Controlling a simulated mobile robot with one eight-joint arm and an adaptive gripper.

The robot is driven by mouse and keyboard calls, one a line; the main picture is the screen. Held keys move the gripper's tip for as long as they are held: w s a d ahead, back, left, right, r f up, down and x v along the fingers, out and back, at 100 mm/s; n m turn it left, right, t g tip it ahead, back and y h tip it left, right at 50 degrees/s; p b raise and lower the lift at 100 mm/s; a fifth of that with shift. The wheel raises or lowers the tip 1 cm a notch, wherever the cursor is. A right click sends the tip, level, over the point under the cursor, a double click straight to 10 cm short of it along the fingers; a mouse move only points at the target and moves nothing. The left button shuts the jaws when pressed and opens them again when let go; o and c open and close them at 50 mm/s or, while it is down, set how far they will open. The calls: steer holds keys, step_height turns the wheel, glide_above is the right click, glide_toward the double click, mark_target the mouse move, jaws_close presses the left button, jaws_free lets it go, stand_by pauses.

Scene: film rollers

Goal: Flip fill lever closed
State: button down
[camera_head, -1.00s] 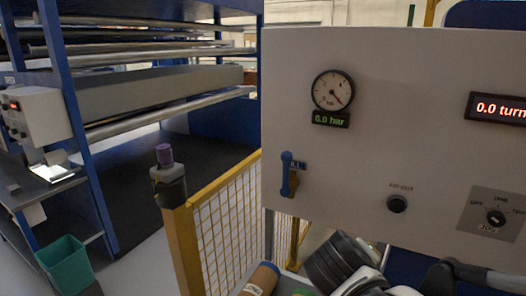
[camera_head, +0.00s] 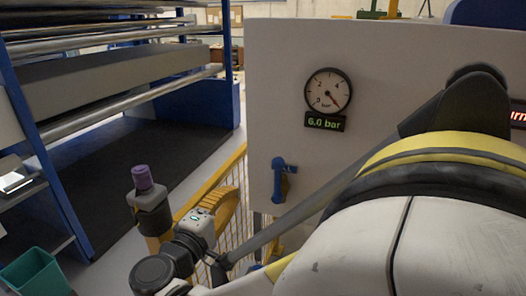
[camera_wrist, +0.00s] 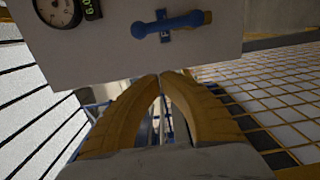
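The fill lever (camera_head: 279,178) is on the pale panel (camera_head: 400,60), below the gauge. My gripper (camera_head: 228,205) is left of and below the lever in the head view. In the wrist view the yellow fingers of my gripper (camera_wrist: 160,77) meet at the tips, empty, apart from the lever.
The round gauge (camera_head: 328,91) has a display (camera_head: 324,123) reading 6.0 bar. A yellow mesh fence (camera_head: 232,180) and a post with a purple-topped grey piece (camera_head: 148,195) stand near my arm. My arm covers the panel's lower right.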

mark_target(278, 181)
steer(key=w+d+b, duration=0.1)
steer(key=w+d, duration=0.6)
steer(key=w, duration=0.1)
steer(key=shift+w+d, duration=0.4)
steer(key=shift+d, duration=0.1)
steer(key=shift+s+d+m, duration=0.15)
steer(key=shift+m, duration=0.25)
